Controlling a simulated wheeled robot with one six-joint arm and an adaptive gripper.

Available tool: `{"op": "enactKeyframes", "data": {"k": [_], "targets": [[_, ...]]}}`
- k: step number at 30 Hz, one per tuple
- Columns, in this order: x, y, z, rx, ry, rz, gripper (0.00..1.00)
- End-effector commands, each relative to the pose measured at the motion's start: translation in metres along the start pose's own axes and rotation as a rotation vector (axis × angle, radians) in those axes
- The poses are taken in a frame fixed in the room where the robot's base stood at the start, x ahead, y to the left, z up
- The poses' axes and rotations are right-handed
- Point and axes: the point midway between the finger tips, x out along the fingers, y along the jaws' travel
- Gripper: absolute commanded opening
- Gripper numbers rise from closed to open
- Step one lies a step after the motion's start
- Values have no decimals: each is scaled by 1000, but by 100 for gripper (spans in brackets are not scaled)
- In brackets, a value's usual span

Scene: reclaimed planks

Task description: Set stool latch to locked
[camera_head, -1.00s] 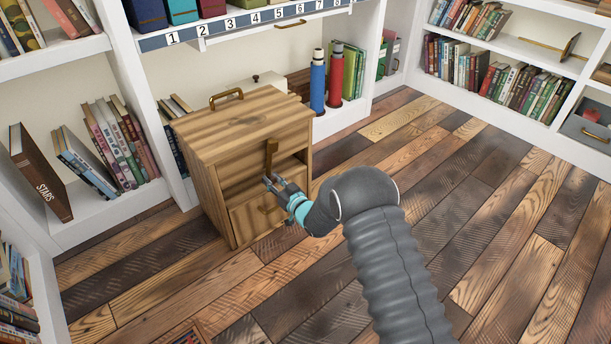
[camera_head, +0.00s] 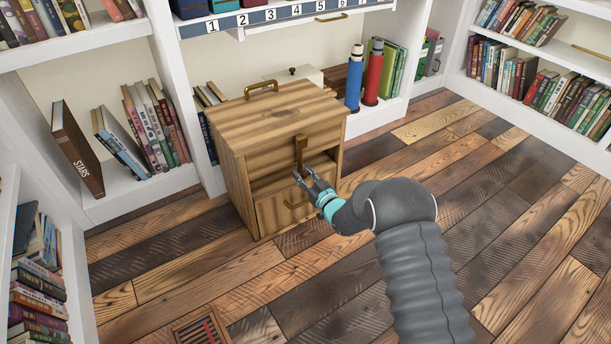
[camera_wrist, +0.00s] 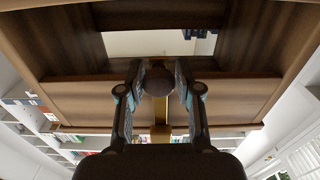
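The wooden stool (camera_head: 245,112) stands on the plank floor in front of the shelves. My gripper (camera_head: 305,178) is at the latch's lower end. In the wrist view a round brown knob (camera_wrist: 158,79) with a brass bar (camera_wrist: 161,108) behind it sits between the fingertips of my gripper (camera_wrist: 158,72). The fingers are apart, one on each side of the knob, with narrow gaps; contact is not clear.
A curved brass handle (camera_head: 261,87) is on the stool's top. Blue (camera_head: 354,80) and red (camera_head: 374,75) cylinders stand behind it at right. Bookshelves line the back and both sides. A crate (camera_head: 200,330) lies at the front left. The floor at right is clear.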

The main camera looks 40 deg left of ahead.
Motion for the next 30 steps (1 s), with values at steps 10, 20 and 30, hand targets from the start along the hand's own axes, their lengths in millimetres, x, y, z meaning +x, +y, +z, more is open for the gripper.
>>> {"op": "enactKeyframes", "data": {"k": [10,20,30], "targets": [[-2,4,0,2,-1,5,55],[-36,4,0,3,-3,6,55],[-100,2,1,3,-2,4,55]]}}
